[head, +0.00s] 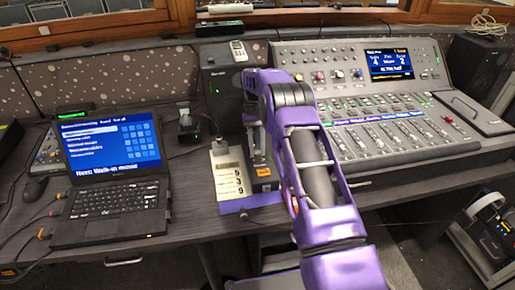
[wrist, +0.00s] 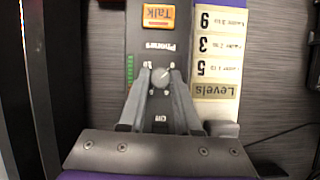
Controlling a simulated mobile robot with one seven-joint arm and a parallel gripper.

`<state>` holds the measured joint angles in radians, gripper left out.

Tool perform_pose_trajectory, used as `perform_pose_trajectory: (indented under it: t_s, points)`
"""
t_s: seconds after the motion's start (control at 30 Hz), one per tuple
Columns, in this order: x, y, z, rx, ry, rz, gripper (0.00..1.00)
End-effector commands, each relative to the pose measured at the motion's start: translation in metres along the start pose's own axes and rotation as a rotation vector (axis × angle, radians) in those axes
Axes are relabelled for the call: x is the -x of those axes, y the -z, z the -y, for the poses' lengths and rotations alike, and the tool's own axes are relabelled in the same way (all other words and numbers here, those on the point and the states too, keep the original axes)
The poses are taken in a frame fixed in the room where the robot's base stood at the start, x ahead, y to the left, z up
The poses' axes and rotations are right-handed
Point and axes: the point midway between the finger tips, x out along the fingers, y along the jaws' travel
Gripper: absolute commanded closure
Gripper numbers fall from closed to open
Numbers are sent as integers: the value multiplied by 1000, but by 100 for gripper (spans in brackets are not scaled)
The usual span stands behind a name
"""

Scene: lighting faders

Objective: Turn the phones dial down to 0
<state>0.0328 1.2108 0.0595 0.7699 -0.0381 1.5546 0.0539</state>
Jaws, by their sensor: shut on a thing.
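The phones dial (wrist: 162,77) is a small grey round knob on a dark control box (wrist: 146,45), under the upside-down word "Phones" in the wrist view. My gripper (wrist: 160,82) has one finger on each side of the dial and is shut on it. Small numbers surround the dial, too blurred to read surely, as is its pointer setting. An orange Talk button (wrist: 158,17) sits beyond the dial, and a column of green lights (wrist: 130,70) is to its left. In the head view the Talk button (head: 263,171) shows beside my purple arm; the dial is hidden.
A Levels card (wrist: 217,60) listing 5, 3 and 9 lies beside the box; it also shows in the head view (head: 228,168). An open laptop (head: 110,165) stands left. A large mixing desk (head: 400,125) with faders fills the right.

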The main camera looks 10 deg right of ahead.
Motion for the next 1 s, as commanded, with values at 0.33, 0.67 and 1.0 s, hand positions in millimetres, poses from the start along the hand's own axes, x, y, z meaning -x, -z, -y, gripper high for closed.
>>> perform_pose_trajectory:
  t_s: [0.33, 0.67, 1.0]
  points:
    - [-1, 0, 0, 56, -25, 0, 100]
    - [-1, 0, 0, 58, -25, 0, 100]
    - [0, 0, 0, 57, -24, 0, 38]
